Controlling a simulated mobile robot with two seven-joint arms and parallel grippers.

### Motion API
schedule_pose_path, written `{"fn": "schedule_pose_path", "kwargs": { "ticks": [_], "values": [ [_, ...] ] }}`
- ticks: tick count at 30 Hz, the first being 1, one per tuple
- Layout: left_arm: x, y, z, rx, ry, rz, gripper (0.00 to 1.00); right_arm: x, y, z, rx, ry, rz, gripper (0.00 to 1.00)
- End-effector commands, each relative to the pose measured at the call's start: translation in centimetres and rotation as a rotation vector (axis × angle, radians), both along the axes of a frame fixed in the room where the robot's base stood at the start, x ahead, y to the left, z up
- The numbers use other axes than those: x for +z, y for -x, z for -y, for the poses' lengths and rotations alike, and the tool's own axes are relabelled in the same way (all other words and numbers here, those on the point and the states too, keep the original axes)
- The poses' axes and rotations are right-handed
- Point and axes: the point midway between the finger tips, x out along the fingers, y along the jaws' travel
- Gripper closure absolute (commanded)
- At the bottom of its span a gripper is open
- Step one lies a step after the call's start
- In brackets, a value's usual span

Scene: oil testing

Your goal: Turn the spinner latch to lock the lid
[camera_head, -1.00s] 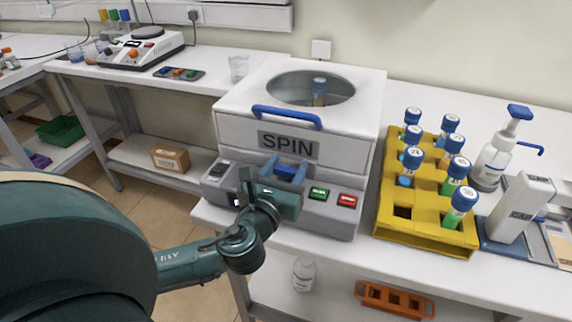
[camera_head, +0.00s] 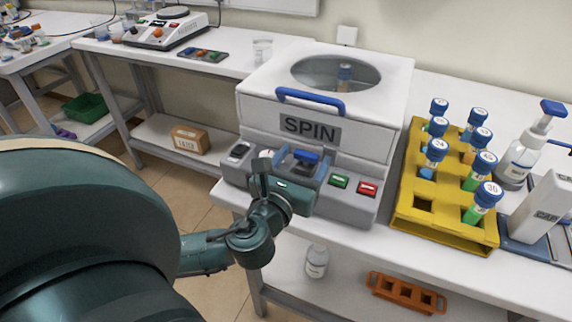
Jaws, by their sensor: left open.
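The white spinner (camera_head: 365,140), marked SPIN, stands on the bench with its lid (camera_head: 385,80) down. The lid has a blue handle (camera_head: 310,103) and a round window. The blue latch (camera_head: 306,156) sits in the middle of the grey front panel, below the SPIN label. My left gripper (camera_head: 280,182) is open just in front of the panel, below and left of the latch. It hides part of the latch's surroundings. I cannot tell whether it touches the latch. My right gripper is not in view.
Green (camera_head: 339,181) and red (camera_head: 367,189) buttons are right of the latch. A yellow rack (camera_head: 425,225) with several blue-capped tubes and a pump bottle (camera_head: 522,155) stand farther right. An orange rack (camera_head: 405,293) and a small bottle (camera_head: 317,262) are on the lower shelf.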

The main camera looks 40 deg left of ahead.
Motion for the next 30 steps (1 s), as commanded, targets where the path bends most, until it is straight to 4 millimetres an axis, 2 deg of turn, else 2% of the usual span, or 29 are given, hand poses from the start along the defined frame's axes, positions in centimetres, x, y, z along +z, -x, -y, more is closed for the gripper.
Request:
{"fn": "schedule_pose_path", "kwargs": {
  "ticks": [6,13,19,30],
  "values": [
    [-0.3,5.2,1.2,-0.003,0.001,-0.006,0.33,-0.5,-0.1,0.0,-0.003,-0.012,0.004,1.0],
    [0.2,8.9,1.9,0.001,-0.001,-0.006,0.33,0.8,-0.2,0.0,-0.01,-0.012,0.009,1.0],
    [0.1,10.2,2.3,0.001,0.0,-0.002,0.33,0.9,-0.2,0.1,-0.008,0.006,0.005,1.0],
    [0.0,10.4,2.3,0.0,0.0,0.0,0.33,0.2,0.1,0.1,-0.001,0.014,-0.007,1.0]
  ]
}}
